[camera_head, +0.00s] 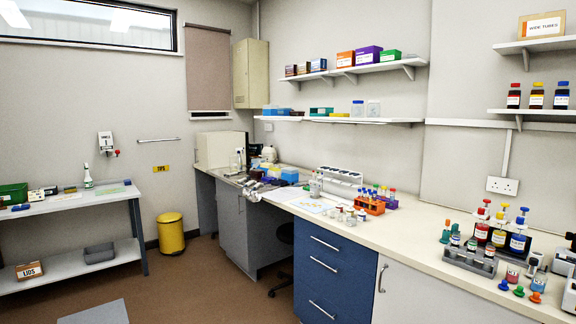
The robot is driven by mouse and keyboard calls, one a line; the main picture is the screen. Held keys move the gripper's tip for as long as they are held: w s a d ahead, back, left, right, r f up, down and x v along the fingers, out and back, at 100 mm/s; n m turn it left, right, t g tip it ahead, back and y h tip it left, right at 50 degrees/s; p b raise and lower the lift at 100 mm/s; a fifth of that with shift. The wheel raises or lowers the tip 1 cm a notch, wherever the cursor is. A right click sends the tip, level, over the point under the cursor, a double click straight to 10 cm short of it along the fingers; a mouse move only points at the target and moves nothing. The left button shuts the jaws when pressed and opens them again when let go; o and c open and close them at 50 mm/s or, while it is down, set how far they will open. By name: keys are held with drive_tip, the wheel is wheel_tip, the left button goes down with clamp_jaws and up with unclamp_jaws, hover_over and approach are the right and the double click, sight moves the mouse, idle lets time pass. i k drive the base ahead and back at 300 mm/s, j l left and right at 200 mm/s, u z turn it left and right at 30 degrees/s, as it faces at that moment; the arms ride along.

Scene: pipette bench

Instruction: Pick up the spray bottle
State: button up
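A white bottle with a green band and a narrow top (87,177) stands upright on the side table (62,199) at the left.
A green box (12,193) and small items share the side table. A yellow bin (170,233) stands right of it. A long bench (420,232) with racks and bottles runs along the right. Brown floor (185,285) lies open between.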

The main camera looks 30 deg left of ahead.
sight(88, 182)
drive_tip(key=u, duration=2.35)
drive_tip(key=i, duration=1.9)
drive_tip(key=i+l, duration=0.1)
drive_tip(key=i, duration=1.75)
drive_tip(key=i+l, duration=0.1)
drive_tip(key=i, duration=3.7)
drive_tip(key=j+u, duration=0.05)
